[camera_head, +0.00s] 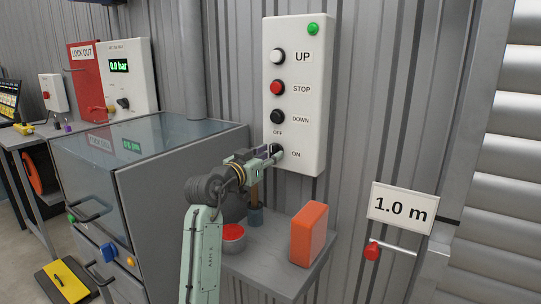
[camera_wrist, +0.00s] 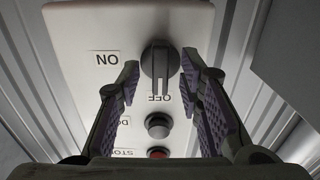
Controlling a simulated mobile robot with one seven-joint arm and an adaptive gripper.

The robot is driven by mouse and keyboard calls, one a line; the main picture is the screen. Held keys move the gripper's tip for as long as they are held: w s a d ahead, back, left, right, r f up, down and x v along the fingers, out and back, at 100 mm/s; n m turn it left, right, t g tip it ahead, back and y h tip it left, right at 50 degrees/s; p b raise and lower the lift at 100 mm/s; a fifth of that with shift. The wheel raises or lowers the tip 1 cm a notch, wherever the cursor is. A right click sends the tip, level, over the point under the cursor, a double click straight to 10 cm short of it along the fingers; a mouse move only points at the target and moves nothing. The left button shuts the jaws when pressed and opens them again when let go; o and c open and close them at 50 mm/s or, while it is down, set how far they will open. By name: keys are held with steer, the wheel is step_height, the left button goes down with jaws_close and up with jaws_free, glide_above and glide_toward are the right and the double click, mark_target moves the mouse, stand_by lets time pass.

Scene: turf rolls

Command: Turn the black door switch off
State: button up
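The black door switch (camera_wrist: 160,62) is a round knob with a raised bar on a white panel (camera_head: 299,100). In the wrist view, which shows the panel upside down, the bar runs up and down the picture. One end of it lies by the OFF label, partly overlapping it; the ON label (camera_wrist: 107,58) is to the left. My gripper (camera_wrist: 160,80) is open, with one finger on each side of the knob. A gap shows on both sides of the bar. In the head view my gripper (camera_head: 270,152) is at the panel's lower part and hides most of the switch.
Above the switch are black DOWN (camera_head: 277,117), red STOP (camera_head: 277,88) and white UP (camera_head: 278,56) buttons and a green lamp (camera_head: 313,28). A shelf below holds an orange block (camera_head: 309,234) and a red-topped round object (camera_head: 233,234). A grey cabinet (camera_head: 150,170) stands left.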

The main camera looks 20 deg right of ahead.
steer(key=v, duration=1.1)
